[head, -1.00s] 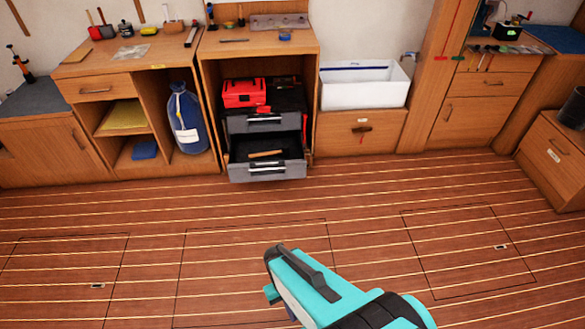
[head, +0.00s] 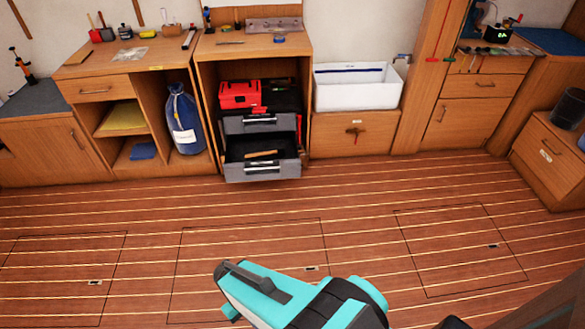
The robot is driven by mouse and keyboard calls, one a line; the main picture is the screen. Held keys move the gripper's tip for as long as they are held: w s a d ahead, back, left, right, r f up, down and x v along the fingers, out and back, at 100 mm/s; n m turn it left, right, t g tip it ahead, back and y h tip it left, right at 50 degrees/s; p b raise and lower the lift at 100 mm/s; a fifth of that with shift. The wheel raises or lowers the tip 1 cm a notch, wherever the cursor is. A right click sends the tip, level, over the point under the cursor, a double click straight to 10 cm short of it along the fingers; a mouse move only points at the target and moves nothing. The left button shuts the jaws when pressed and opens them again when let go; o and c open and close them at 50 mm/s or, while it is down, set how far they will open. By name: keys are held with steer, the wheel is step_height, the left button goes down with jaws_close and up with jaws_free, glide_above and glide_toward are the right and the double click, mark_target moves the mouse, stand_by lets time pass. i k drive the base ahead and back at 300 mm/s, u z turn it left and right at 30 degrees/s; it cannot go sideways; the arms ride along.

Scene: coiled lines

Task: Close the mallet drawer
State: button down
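The mallet drawer (head: 263,172) is the lower grey drawer of the tool chest, low in the wooden cabinet at the centre. It is pulled out, and a mallet with a wooden handle (head: 262,154) lies in its dark inside. A grey drawer (head: 258,124) above it is also partly out. My turquoise and black arm is at the bottom centre, over the floor and well in front of the drawer. My gripper (head: 226,290) seems to be at its left end, touching nothing; whether its fingers are open is not clear.
A red toolbox (head: 240,95) sits above the drawers in the cabinet. A blue bag (head: 184,120) stands to the left and a white bin (head: 356,87) on a cabinet to the right. The plank floor (head: 150,210) before the drawers is clear.

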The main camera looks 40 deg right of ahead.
mark_target(236, 168)
steer(key=z, duration=0.05)
steer(key=i, duration=1)
steer(key=u, duration=0.1)
